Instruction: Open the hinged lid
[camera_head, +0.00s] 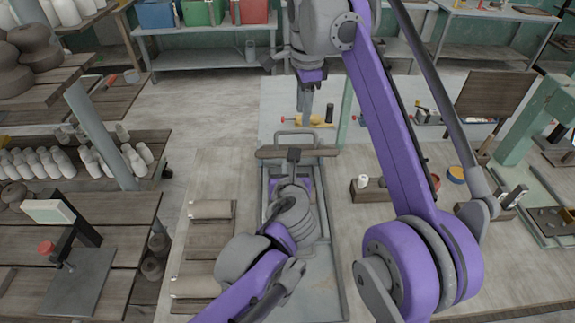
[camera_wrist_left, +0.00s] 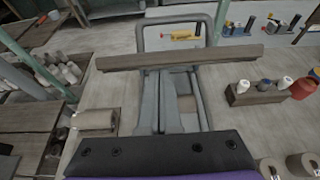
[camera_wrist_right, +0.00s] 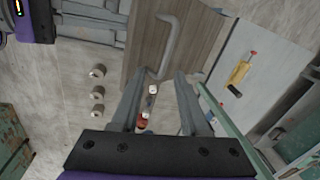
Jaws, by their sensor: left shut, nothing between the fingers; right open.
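The wooden lid (camera_head: 270,153) stands raised, roughly upright, at the far end of a grey metal-framed bin (camera_head: 335,230); from my head I see it nearly edge-on. Its grey loop handle (camera_head: 295,133) is on the far side. The right wrist view shows the lid's broad face (camera_wrist_right: 146,50) and the handle (camera_wrist_right: 165,50). My left gripper (camera_head: 293,155) is shut and empty on the near side of the lid, its tips close to the board; contact cannot be told. My right gripper (camera_head: 308,110) is open and empty beyond the lid, above the handle side. My left arm hides much of the bin.
Clay-coloured rolls (camera_head: 210,209) lie left of the bin. A wooden block with small bottles (camera_head: 370,189) stands to the right. A yellow tool (camera_head: 315,120) lies on the pale surface behind the lid. A green post (camera_head: 345,110) rises near my right arm.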

